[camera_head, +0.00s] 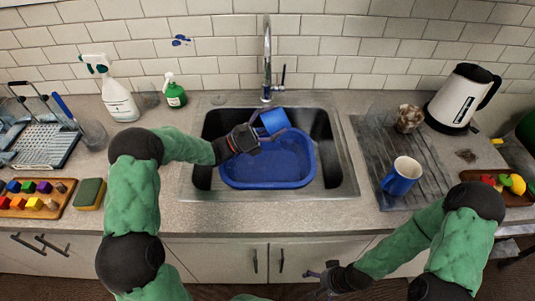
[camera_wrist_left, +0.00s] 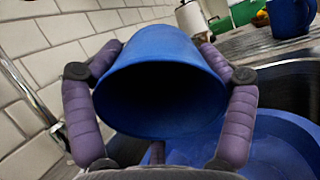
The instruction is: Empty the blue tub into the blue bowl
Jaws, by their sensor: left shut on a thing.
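A small blue tub (camera_head: 273,121) is in my left gripper (camera_head: 266,133), above the back part of the blue bowl. In the left wrist view the purple fingers lie on both sides of the tub (camera_wrist_left: 165,55). It is tipped, with its wide mouth facing the wrist camera; its inside is dark and I see no contents. The large blue bowl (camera_head: 265,172) sits in the sink, and part of it shows in the left wrist view (camera_wrist_left: 280,148). I make out nothing in it. My right gripper (camera_head: 322,280) is low in front of the cabinets, empty, with fingers apart.
The faucet (camera_head: 267,60) stands behind the sink (camera_head: 345,180). Right are a blue-and-white mug (camera_head: 402,176) on the drainboard, a glass jar (camera_head: 408,118) and a kettle (camera_head: 465,98). Left are spray bottles (camera_head: 118,98), a sponge (camera_head: 90,193) and a block tray (camera_head: 35,198).

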